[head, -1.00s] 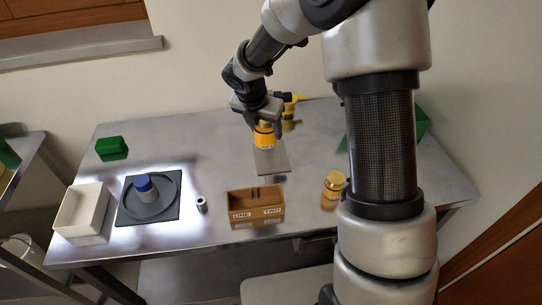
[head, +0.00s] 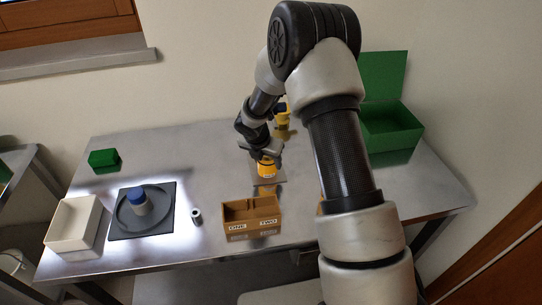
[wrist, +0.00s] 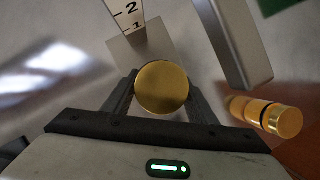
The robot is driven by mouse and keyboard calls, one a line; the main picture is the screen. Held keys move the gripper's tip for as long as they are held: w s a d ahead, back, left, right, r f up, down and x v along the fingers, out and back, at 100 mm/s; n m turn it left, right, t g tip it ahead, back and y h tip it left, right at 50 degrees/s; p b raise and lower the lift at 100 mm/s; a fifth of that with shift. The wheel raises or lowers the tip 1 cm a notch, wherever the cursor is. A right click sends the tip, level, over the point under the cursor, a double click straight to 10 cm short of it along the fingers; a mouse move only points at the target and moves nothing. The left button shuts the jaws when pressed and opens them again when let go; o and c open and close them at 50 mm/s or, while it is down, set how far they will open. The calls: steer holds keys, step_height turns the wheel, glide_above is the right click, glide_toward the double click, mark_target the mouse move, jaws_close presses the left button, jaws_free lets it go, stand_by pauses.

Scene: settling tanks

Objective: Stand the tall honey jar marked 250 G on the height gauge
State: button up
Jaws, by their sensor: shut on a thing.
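My gripper (head: 262,153) is shut on an orange honey jar (head: 266,169). Its round gold lid (wrist: 162,88) sits between the two fingers in the wrist view. The jar looks upright; its label cannot be read here. A grey plate (head: 270,182) lies under the jar in the head view. In the wrist view a white scale strip marked 1 and 2 (wrist: 128,14) stands by this plate (wrist: 128,53), which looks like the height gauge's base. I cannot tell whether the jar touches the plate.
A second gold-lidded jar (wrist: 275,117) stands to the right in the wrist view. A brown box marked ONE and TWO (head: 252,214), a dark round tray with a blue-topped pot (head: 138,199), a white bin (head: 73,224) and an open green box (head: 391,130) surround it. A yellow object (head: 283,119) is behind.

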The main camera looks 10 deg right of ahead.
steer(key=w+d, duration=0.2)
steer(key=shift+w+f+p, duration=0.3)
steer(key=shift+f+p, duration=0.05)
steer(key=shift+f, duration=0.05)
steer(key=shift+a+f, duration=0.1)
steer(key=shift+f, duration=0.05)
steer(key=shift+f, duration=0.2)
steer(key=o, duration=1.4)
